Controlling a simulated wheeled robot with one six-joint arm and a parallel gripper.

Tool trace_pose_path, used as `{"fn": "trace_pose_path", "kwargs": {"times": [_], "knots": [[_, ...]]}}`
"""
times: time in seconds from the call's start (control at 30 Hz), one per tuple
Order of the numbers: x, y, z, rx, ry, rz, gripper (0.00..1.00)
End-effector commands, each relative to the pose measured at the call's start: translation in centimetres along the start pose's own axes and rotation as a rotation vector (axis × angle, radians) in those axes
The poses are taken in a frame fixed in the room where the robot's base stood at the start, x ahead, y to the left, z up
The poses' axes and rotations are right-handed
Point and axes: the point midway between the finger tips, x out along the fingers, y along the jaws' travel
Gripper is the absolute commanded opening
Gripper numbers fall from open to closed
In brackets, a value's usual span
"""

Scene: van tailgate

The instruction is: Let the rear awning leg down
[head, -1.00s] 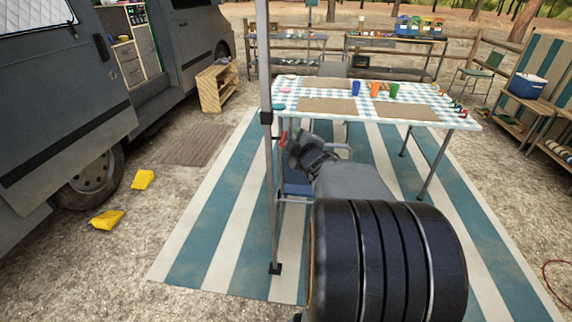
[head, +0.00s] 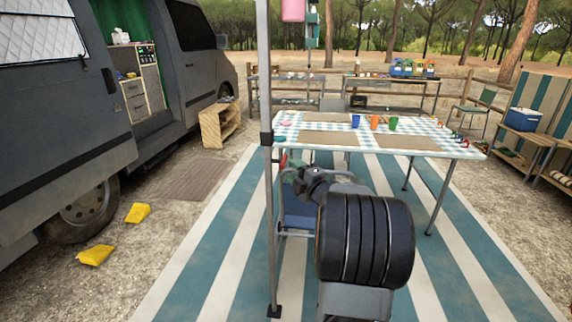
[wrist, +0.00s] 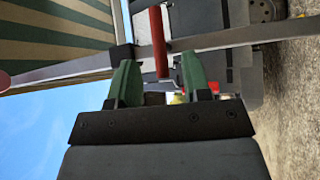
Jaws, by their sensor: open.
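The awning leg (head: 270,215) is a grey upright pole left of centre in the head view. It has a black collar (head: 266,138) partway up and a black foot (head: 274,311) on the striped mat. In the wrist view the leg (wrist: 215,40) crosses sideways, with the collar (wrist: 122,52) at left.
A table with a checked cloth (head: 350,122) stands behind my arm. The van (head: 60,130) is at left, with two yellow wedges (head: 138,213) on the ground. A wooden crate (head: 220,125) stands near the van. The striped mat (head: 215,270) is clear left of the leg.

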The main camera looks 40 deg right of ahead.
Motion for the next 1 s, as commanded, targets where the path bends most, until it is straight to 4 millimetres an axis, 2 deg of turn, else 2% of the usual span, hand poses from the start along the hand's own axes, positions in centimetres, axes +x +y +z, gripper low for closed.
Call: {"fn": "trace_pose_path", "kwargs": {"times": [0.1, 0.3, 0.5, 0.77, 1.0], "knots": [[2.0, 0.0, -0.1, 0.001, 0.002, 0.0, 0.44], [4.1, 0.0, 0.0, 0.001, 0.0, 0.001, 0.44], [4.9, 0.0, 0.0, 0.001, -0.001, 0.0, 0.44], [4.9, 0.0, 0.0, 0.001, -0.001, 0.0, 0.44], [4.9, 0.0, 0.0, 0.001, -0.002, 0.0, 0.23]]}}
